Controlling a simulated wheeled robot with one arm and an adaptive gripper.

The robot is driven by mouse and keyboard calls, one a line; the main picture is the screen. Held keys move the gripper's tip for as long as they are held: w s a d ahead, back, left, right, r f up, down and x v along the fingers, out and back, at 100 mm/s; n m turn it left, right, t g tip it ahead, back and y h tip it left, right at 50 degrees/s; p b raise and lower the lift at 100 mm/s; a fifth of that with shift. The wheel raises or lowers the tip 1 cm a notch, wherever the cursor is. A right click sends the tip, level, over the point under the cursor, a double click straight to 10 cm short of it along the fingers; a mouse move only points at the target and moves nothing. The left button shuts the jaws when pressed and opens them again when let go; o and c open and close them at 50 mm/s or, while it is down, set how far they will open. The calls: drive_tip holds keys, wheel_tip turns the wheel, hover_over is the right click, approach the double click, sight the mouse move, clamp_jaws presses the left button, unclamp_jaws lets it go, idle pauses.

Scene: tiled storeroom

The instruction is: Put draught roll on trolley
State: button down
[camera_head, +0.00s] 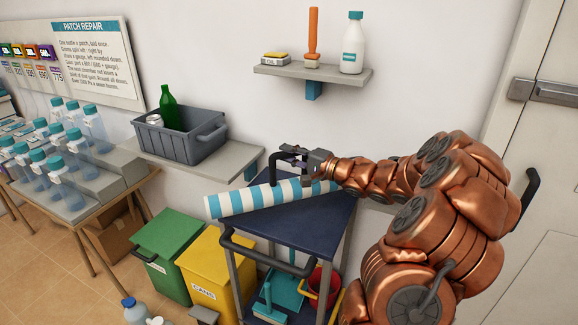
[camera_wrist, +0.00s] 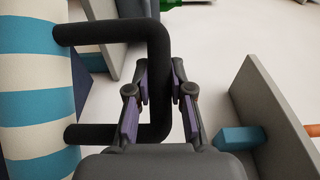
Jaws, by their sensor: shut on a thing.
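The draught roll (camera_head: 270,198) is a long cylinder with blue and white stripes and a black U-shaped handle. It lies across the dark blue top of the trolley (camera_head: 318,222) in the head view, its left end sticking out past the trolley's edge. I cannot tell whether it touches the top or hangs just above it. My gripper (camera_head: 292,157) is shut on the roll's handle. In the wrist view the handle's bar passes between the fingers of my gripper (camera_wrist: 160,108), and the striped roll (camera_wrist: 38,103) is at the left.
A grey wall shelf (camera_head: 232,160) with a grey crate (camera_head: 187,143) is behind the trolley at left. Green (camera_head: 165,243) and yellow (camera_head: 216,268) bins stand left of it. A bottle table (camera_head: 100,196) stands far left.

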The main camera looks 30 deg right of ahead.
sight(289, 182)
drive_tip(key=shift+f, duration=1.7)
drive_tip(key=c, duration=1)
unclamp_jaws()
drive_tip(key=shift+f, duration=0.2)
drive_tip(key=shift+c, duration=0.2)
drive_tip(key=shift+r, duration=0.15)
drive_tip(key=v, duration=1.2)
drive_tip(key=shift+b, duration=0.35)
